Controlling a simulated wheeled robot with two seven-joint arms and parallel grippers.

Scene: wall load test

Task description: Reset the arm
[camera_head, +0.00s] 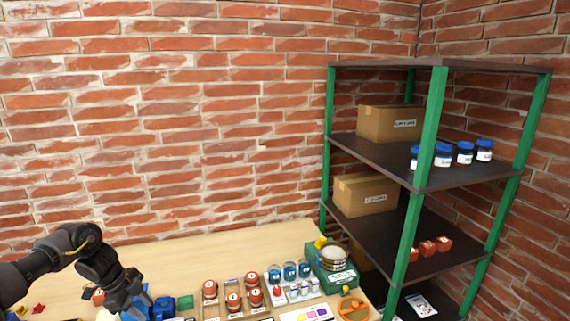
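My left arm comes in from the lower left, its black gripper (138,308) pointing down at the near left part of the table. A blue object (164,307) is right beside the gripper's fingers; I cannot tell whether they touch it. The fingertips are partly hidden at the picture's bottom edge, so their opening does not show. My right arm and gripper are out of view.
The wooden table (190,254) carries red-brown jars (210,289), blue-lidded jars (290,270), a green box (333,272) and an orange dish (353,308). A green-posted shelf (436,115) with cardboard boxes (390,124) stands right. The table's back left is clear.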

